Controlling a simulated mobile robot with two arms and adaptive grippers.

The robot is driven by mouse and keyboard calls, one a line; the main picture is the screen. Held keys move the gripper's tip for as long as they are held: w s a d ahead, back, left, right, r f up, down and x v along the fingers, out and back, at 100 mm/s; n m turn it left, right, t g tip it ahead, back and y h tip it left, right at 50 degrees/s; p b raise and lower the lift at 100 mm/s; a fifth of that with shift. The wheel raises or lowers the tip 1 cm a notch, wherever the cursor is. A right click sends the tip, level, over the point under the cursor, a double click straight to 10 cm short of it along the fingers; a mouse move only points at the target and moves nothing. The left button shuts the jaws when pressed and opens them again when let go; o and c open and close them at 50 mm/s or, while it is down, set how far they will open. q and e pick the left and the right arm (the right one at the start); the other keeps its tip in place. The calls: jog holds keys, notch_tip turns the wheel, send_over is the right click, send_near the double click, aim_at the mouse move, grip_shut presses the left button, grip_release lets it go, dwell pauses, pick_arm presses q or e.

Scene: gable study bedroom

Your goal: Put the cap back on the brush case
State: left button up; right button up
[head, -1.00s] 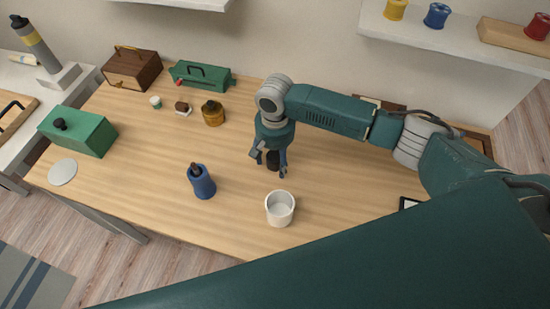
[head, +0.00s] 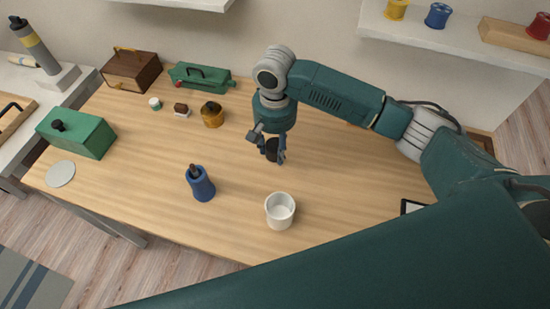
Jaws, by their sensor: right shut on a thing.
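My right gripper (head: 273,157) is shut on a small dark cap (head: 272,148), held over the middle of the table. The fingers partly hide the cap; a gap between it and the tabletop is hard to judge. The blue brush case (head: 202,185) stands upright on the table, to the left of and nearer than the gripper. A brown tip sticks out of its open top. The gripper is apart from the case. My left gripper is not in view.
A white cup (head: 280,211) stands near the front edge, right of the case. An amber jar (head: 212,115), a green toolbox (head: 201,77), a brown box (head: 132,71) and a green box (head: 76,133) stand farther back or left. Bare tabletop lies between gripper and case.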

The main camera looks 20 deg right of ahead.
aim_at(275, 144)
notch_tip(275, 144, up, 13)
jog(key=b, duration=0.1)
jog(key=shift+r, duration=0.15)
